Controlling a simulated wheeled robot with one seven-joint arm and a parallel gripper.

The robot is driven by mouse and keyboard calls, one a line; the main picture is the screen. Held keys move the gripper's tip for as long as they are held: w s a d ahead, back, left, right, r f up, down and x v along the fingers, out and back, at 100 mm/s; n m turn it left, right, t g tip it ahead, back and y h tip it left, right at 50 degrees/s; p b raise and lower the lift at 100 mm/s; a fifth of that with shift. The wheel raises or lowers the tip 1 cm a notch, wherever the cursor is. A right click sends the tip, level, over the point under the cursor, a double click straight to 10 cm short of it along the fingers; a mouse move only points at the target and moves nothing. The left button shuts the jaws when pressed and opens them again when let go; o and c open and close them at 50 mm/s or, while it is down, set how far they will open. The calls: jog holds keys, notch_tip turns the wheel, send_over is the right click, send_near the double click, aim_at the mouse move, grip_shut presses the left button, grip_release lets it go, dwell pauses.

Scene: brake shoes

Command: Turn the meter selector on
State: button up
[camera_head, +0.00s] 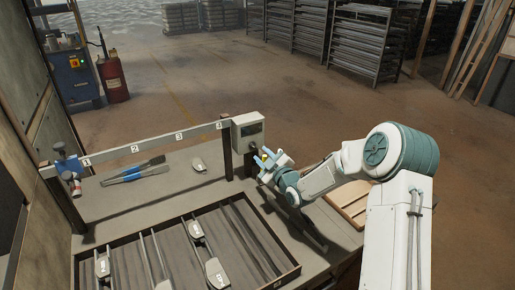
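The meter (248,131) is a light grey box with a dark display, mounted at the right end of the numbered rail. My gripper (262,160) is just below and to the right of the meter, in front of its dark post. Yellow and blue bits show at the fingertips. Whether the fingers touch anything, or are open or shut, is too small to tell. The selector cannot be made out clearly; it may be behind or beside my gripper.
A divided tray (107,247) with grey parts lies at the front of the bench. A numbered rail (157,143) crosses behind it. A blue-handled tool (133,173), a small grey part (199,164) and a blue clamp (67,164) are nearby. A wooden board (347,204) lies right.

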aim_at(255, 148)
jog(key=shift+p+x, duration=0.35)
jog(key=shift+x, duration=1.9)
grip_shut()
